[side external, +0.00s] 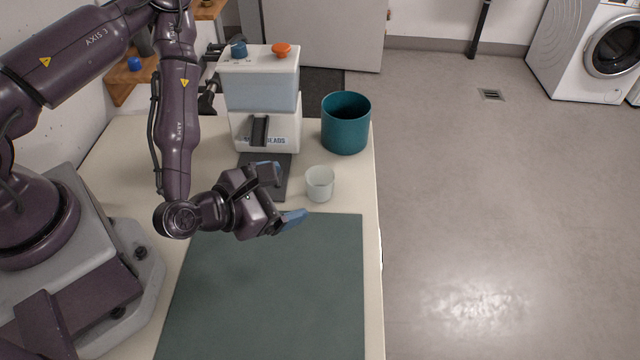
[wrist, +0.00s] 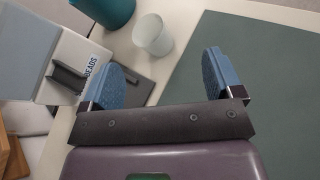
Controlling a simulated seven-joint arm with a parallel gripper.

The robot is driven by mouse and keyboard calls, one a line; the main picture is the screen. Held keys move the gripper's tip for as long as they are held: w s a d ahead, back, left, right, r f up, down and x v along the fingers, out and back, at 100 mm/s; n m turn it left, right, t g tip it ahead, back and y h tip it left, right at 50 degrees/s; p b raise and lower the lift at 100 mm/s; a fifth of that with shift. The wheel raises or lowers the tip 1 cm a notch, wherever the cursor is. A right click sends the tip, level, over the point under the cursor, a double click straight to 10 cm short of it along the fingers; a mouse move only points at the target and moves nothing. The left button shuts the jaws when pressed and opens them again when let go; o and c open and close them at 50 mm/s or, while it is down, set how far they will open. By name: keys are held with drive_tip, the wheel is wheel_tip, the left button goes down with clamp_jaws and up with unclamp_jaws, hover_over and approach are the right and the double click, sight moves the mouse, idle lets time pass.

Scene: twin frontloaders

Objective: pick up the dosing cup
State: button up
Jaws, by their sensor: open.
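The dosing cup (side external: 320,184) is a small whitish translucent cup. It stands upright on the table, just beyond the far edge of the green mat and to the right of the dispenser's dark base plate. In the wrist view the cup (wrist: 153,34) shows ahead of the fingers, in line with the gap between them. My gripper (side external: 281,196) is open and empty, with blue finger pads. It is apart from the cup, to its left and nearer the camera in the side view. In the wrist view both fingers of my gripper (wrist: 163,85) are spread wide.
A white bead dispenser (side external: 263,95) with blue and orange knobs stands behind my gripper. A teal bucket (side external: 346,124) stands behind the cup near the table's right edge. The green mat (side external: 270,295) in front is bare.

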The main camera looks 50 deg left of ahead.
drive_tip(key=n, duration=0.1)
drive_tip(key=s+n+y, duration=0.1)
drive_tip(key=n, duration=0.1)
drive_tip(key=s+n, duration=0.1)
drive_tip(key=shift+a+f+y, duration=0.3)
drive_tip(key=shift+a+y, duration=0.05)
drive_tip(key=shift+y, duration=0.05)
approach(328, 175)
drive_tip(key=shift+w+a+f+n, duration=0.15)
drive_tip(key=shift+w+f+n, duration=0.15)
drive_tip(key=shift+w+f, duration=0.4)
drive_tip(key=shift+r+x, duration=0.15)
drive_tip(key=shift+x, duration=1.25)
drive_tip(key=shift+r+x, duration=0.15)
drive_tip(key=shift+x, duration=1.2)
drive_tip(key=shift+w, duration=0.15)
drive_tip(key=c, duration=1)
